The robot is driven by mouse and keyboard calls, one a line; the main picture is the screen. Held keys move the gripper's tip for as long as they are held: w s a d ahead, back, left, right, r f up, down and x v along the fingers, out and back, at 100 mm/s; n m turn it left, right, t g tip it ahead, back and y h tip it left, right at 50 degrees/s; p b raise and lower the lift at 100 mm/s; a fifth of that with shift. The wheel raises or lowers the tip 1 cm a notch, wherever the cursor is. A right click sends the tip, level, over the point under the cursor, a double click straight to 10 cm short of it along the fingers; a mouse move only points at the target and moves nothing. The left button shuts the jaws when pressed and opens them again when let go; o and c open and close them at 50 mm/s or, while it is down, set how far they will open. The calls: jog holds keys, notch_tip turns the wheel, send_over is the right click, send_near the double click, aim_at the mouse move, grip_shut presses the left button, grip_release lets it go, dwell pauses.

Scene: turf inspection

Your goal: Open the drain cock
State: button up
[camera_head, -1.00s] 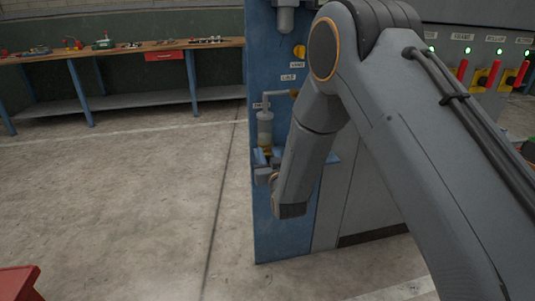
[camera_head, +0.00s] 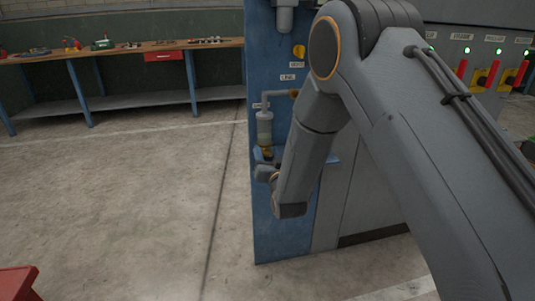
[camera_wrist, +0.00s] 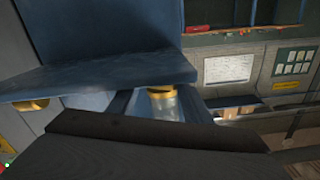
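In the head view, a grey cylinder on a pipe (camera_head: 264,126) is fixed to the blue panel (camera_head: 276,225). A small yellow fitting (camera_head: 266,151) shows under it; I cannot make out a handle on it. My gripper (camera_head: 264,166) is just below and close to this fitting, partly hidden by my wrist. In the wrist view, the two dark fingers of my gripper (camera_wrist: 157,104) stand apart. A clear cup with a brass collar (camera_wrist: 163,103) shows between or beyond them, with a gap beside it. I cannot tell whether either finger touches it.
A blue ledge (camera_wrist: 105,76) runs close to the fingers in the wrist view, with a brass piece (camera_wrist: 30,104) at its left. A yellow knob (camera_head: 299,51) is higher on the panel. A workbench (camera_head: 125,52) stands at the back left; the floor before it is clear.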

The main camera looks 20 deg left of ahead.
jog(key=v, duration=0.8)
jog(key=shift+a, duration=0.1)
jog(key=shift+c, duration=1.3)
jog(key=shift+g, duration=0.6)
jog(key=r+p, duration=0.1)
jog(key=d+r+p, duration=0.1)
jog(key=r, duration=0.1)
jog(key=d+r+p, duration=0.1)
jog(key=r+p, duration=0.1)
jog(key=shift+s+d, duration=0.2)
jog(key=shift+s, duration=0.15)
grip_shut()
notch_tip(320, 180, up, 3)
jog(key=s+d+g+p, duration=0.1)
jog(key=s+d+p, duration=0.1)
jog(key=d+p, duration=0.1)
jog(key=shift+n+g+h, duration=0.3)
jog(key=shift+n+h, duration=0.1)
jog(key=x, duration=1)
jog(key=shift+w+r, duration=0.1)
jog(key=shift+a+f, duration=0.15)
jog(key=shift+f, duration=0.45)
jog(key=shift+a+f, duration=0.15)
jog(key=shift+f, duration=0.4)
jog(key=shift+a+f, duration=0.2)
jog(key=shift+f, duration=0.6)
